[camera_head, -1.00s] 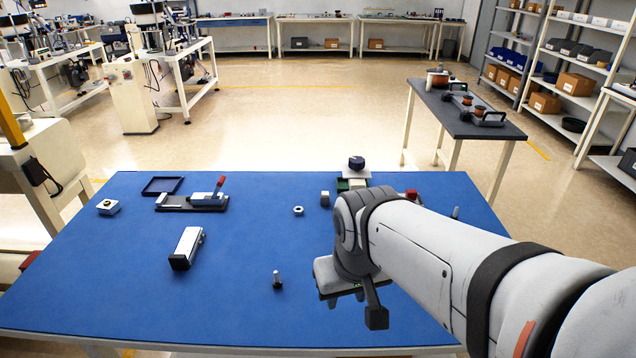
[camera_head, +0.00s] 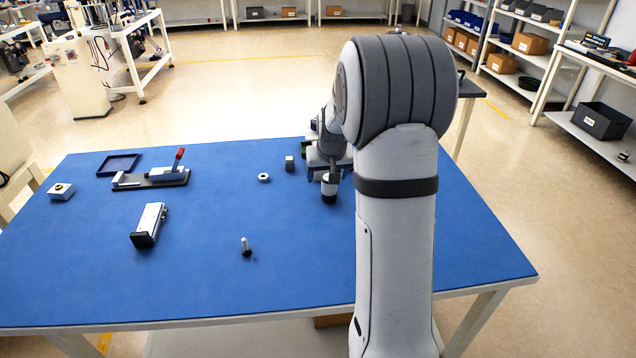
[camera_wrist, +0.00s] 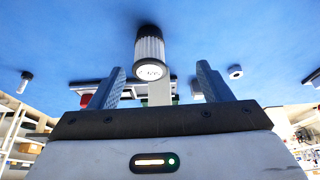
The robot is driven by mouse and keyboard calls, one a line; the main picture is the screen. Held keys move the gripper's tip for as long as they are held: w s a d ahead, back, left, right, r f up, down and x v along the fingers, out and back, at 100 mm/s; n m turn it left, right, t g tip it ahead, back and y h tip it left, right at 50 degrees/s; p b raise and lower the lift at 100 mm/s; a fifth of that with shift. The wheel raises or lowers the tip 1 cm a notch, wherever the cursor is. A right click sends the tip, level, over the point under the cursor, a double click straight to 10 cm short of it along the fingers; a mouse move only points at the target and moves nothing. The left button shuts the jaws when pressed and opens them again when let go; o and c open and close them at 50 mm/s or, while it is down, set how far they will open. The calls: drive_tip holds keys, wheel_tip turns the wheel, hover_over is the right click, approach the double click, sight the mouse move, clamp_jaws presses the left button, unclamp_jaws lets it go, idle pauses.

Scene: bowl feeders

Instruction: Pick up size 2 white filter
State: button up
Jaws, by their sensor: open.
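The white filter (camera_head: 329,179), a cylinder with a black base, stands upright on the blue table just below my gripper (camera_head: 325,157) in the head view. In the wrist view the filter (camera_wrist: 149,50) shows white ribbed sides, a dark base against the table and a printed mark on its pale end face; I cannot read a size. My gripper (camera_wrist: 160,68) is open there, one finger to each side of the filter's end in the picture. I see no finger contact. My arm hides part of the table behind the gripper in the head view.
On the blue table (camera_head: 200,280) lie a bolt-like part (camera_head: 246,247), a silver box (camera_head: 149,225), a toggle clamp (camera_head: 160,178), a dark tray (camera_head: 118,165), a ring (camera_head: 264,177) and a small grey block (camera_head: 289,163). The table's front middle is mostly clear.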

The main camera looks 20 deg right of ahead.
sight(329, 188)
drive_tip(key=w+d+f, duration=0.2)
drive_tip(key=f, duration=0.1)
drive_tip(key=shift+w+d, duration=0.2)
drive_tip(key=shift+d, duration=0.05)
drive_tip(key=x, duration=0.7)
drive_tip(key=shift+w+r, duration=0.1)
drive_tip(key=shift+w, duration=0.15)
drive_tip(key=c, duration=1.1)
drive_tip(key=shift+r, duration=0.1)
